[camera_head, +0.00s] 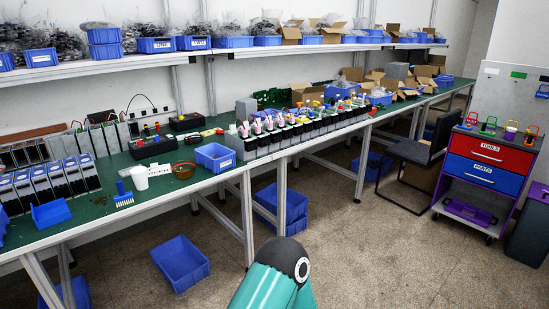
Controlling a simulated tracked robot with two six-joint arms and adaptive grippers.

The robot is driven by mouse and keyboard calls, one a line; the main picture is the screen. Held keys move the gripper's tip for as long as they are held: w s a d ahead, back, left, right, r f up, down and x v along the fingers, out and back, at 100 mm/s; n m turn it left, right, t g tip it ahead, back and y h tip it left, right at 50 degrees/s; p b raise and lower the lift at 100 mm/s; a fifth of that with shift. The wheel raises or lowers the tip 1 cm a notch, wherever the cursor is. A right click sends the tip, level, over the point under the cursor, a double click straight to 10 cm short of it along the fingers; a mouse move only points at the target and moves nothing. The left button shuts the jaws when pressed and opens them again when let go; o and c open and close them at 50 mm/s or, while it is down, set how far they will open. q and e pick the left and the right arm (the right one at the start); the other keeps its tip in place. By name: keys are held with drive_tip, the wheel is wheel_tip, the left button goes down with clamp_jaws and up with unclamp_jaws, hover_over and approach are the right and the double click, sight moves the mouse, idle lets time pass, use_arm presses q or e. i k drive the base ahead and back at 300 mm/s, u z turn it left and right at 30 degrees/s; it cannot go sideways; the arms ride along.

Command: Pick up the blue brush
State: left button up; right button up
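The blue brush (123,198) lies on the green top of the long workbench (100,213), near its front edge at the left. Its narrow handle points to the back and its wide head faces the front edge. A white cup (140,178) stands just right of it and a blue open bin (51,213) stands to its left. Neither of my grippers is in view. Only a teal link of my arm shows at the bottom middle, well away from the brush.
A brown basket (184,171) and a blue bin (215,157) stand right of the cup. Grey battery-like units (60,180) line the bench behind the left bin. Blue crates (180,263) lie on the floor. A chair (421,160) and a tool cabinet (487,165) stand at the right.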

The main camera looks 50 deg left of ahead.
sight(122, 196)
drive_tip(key=z, duration=0.45)
drive_tip(key=i, duration=0.3)
drive_tip(key=u, duration=2.4)
drive_tip(key=i, duration=0.6)
drive_tip(key=z, duration=0.3)
drive_tip(key=k, duration=0.55)
drive_tip(key=u, duration=0.2)
